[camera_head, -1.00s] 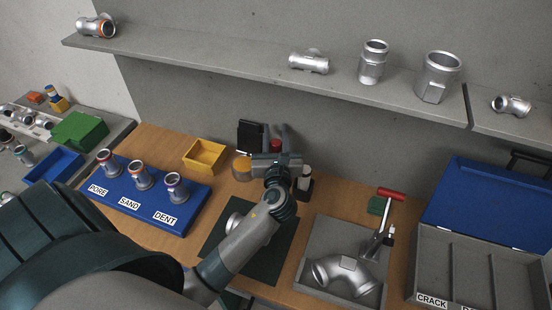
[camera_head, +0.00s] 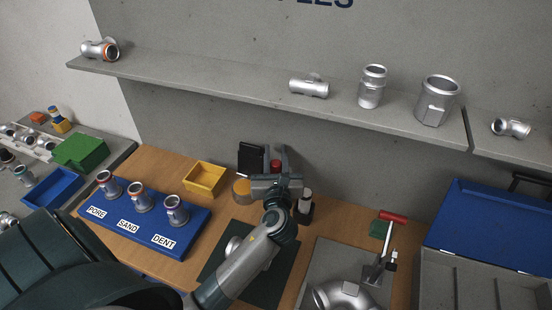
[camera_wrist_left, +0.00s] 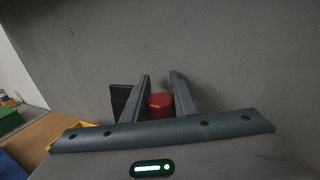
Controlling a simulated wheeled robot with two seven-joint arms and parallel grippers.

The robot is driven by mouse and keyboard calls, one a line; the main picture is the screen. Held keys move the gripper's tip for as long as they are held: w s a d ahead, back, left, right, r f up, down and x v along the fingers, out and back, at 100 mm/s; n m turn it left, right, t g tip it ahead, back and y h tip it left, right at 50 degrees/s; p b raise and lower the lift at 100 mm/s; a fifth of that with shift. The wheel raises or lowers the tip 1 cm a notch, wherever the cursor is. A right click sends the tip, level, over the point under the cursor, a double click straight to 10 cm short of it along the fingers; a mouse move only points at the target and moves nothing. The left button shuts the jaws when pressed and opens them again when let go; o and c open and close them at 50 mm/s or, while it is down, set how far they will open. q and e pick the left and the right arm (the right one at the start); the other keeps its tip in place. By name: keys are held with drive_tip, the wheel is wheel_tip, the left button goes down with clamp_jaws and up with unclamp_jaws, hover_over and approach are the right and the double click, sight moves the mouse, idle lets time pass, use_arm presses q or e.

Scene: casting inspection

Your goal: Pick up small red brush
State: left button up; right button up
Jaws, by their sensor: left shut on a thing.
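A small red object (camera_wrist_left: 159,110), which I take to be the red brush, sits between the two fingers of my left gripper (camera_wrist_left: 161,82) in the left wrist view. Only its red, rounded upper part shows; I cannot make out bristles. In the head view its red top (camera_head: 275,165) shows beside my left gripper (camera_head: 281,163), at the back of the wooden bench by the wall. The gripper is shut on it. The gripper and wrist hide most of it. My right gripper is not in view.
A yellow bin (camera_head: 204,179) is to the left. A red-handled clamp (camera_head: 392,216) is to the right. The shelf (camera_head: 220,79) runs above.

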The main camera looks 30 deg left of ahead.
use_arm(q)
wheel_tip(320, 180, up, 10)
drive_tip(key=shift+r, duration=0.2)
drive_tip(key=s+d+p, duration=0.2)
drive_tip(key=s, duration=0.7)
drive_tip(key=s+d+p, duration=0.2)
drive_tip(key=s, duration=0.8)
drive_tip(key=shift+d, duration=0.3)
drive_tip(key=shift+w+p, duration=0.1)
drive_tip(key=shift+p, duration=0.2)
